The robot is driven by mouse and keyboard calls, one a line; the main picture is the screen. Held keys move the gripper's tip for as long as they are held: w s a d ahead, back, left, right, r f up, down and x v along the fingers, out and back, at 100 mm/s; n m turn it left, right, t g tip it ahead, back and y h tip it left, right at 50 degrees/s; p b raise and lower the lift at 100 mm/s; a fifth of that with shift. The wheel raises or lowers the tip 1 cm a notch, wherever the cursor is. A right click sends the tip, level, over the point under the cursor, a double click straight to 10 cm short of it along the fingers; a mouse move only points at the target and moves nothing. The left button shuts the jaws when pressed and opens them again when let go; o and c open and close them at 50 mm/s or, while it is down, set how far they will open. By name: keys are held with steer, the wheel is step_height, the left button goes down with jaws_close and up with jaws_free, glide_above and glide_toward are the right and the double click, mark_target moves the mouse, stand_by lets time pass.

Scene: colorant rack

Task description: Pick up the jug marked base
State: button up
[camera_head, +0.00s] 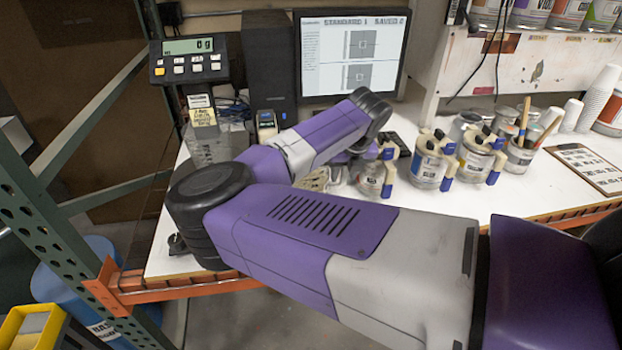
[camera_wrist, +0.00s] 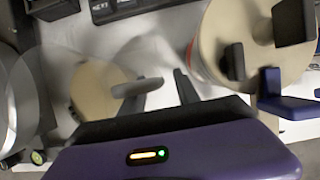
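A blue container (camera_head: 75,275) stands low at the left, below the table and behind the green post. Its white label (camera_head: 103,330) shows letters like "BAS", the rest being hidden. I cannot tell whether it is a jug. My gripper is mostly hidden behind my arm in the head view. A round tan top (camera_wrist: 95,88) lies just left of the fingers, partly behind a clear, blurred shape.
A can with clamps (camera_wrist: 245,45) is close at the right in the wrist view. Several clamped cans, including one at the middle (camera_head: 428,160), stand on the white table (camera_head: 520,195). A scale display (camera_head: 188,60), monitor (camera_head: 350,50) and clipboard (camera_head: 590,165) are around them.

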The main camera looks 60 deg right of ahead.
jaws_close()
steer(key=shift+r, duration=0.1)
stand_by(1.2)
